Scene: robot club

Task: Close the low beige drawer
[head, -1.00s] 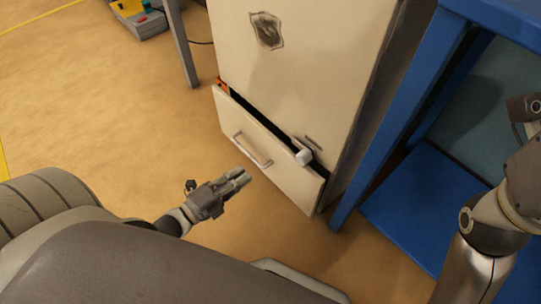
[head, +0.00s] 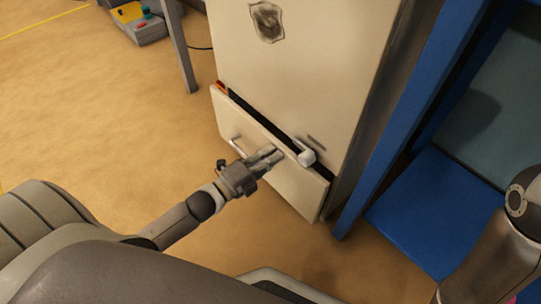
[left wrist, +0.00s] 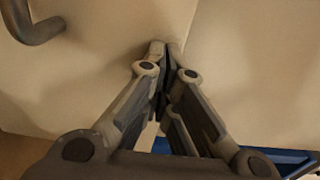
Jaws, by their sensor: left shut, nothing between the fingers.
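The low beige drawer (head: 290,187) is at the bottom of a beige cabinet. It stands a little open, with a dark gap along its top edge. Its metal handle (head: 237,146) is partly hidden behind my left gripper (head: 274,156), and shows at the top left of the left wrist view (left wrist: 36,28). My left gripper is shut and empty, its fingertips in front of the drawer front, right of the handle. In the left wrist view the fingertips (left wrist: 163,50) look very close to the beige surface; I cannot tell whether they touch. My right gripper is out of view.
A white rounded piece (head: 304,156) sits at the gap above the drawer's right part. The beige cabinet (head: 305,60) rises above. A blue shelf unit (head: 425,200) stands close on the right. Open floor (head: 90,110) lies to the left.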

